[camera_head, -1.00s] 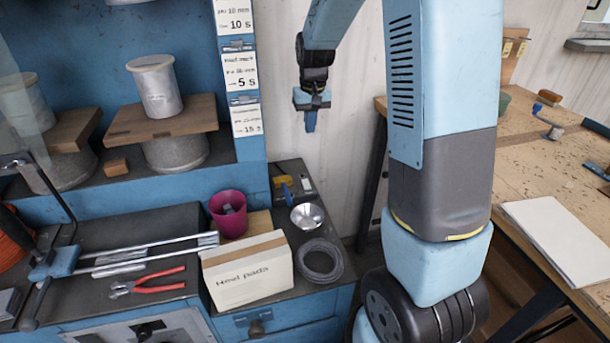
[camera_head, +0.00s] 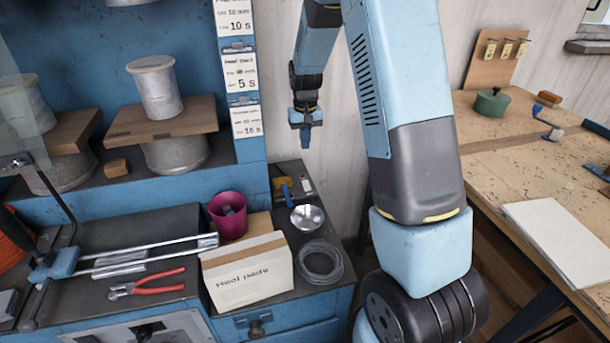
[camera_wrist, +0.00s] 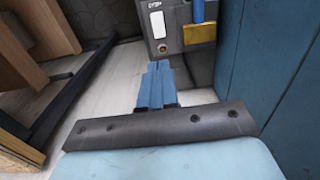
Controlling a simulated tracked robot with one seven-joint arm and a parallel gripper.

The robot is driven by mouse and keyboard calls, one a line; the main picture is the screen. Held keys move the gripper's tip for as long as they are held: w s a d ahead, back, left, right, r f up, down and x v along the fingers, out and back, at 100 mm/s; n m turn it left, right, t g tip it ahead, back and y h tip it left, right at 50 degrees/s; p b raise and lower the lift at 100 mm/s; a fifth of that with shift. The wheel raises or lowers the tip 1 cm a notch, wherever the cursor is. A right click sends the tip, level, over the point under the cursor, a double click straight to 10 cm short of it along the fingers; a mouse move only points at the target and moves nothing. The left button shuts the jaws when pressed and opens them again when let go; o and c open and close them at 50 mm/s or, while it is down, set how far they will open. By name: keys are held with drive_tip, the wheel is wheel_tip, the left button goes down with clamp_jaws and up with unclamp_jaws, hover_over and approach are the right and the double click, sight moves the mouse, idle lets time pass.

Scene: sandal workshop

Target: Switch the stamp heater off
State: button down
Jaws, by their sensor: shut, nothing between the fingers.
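A small grey box, likely the stamp heater (camera_head: 305,184), stands at the back right of the blue bench, by the wall. It has a blue handle-like bar and a yellow block at its left in the head view. In the wrist view the grey box (camera_wrist: 172,40) is at the top, with a white rectangular piece (camera_wrist: 157,25) and a small round reddish spot on its face. I cannot tell the switch's position. My gripper (camera_head: 305,141) is above the box, pointing down, apart from it. Its blue fingers (camera_wrist: 156,72) are shut and empty.
A metal bowl (camera_head: 305,217), a wire coil (camera_head: 319,261), a magenta cup (camera_head: 228,216) and a box marked Heel pads (camera_head: 247,276) crowd the bench in front. The blue cabinet side (camera_wrist: 280,70) rises close at the right of the wrist view. A wooden workbench (camera_head: 520,180) stands right.

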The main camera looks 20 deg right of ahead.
drive_tip(key=shift+s, duration=0.1)
drive_tip(key=shift+s+r, duration=0.25)
drive_tip(key=shift+s, duration=0.4)
drive_tip(key=shift+r, duration=0.1)
wheel_tip(320, 180, up, 14)
drive_tip(key=s, duration=0.2)
drive_tip(key=shift+f, duration=0.2)
idle(0.4)
drive_tip(key=s+d+r+t, duration=0.1)
drive_tip(key=s+r, duration=0.4)
drive_tip(key=s, duration=0.2)
drive_tip(key=s+r+t, duration=0.2)
drive_tip(key=s+r, duration=0.3)
drive_tip(key=s, duration=0.3)
drive_tip(key=s+t, duration=0.2)
drive_tip(key=s, duration=1.4)
drive_tip(key=shift+s+t, duration=0.2)
drive_tip(key=shift+t, duration=0.1)
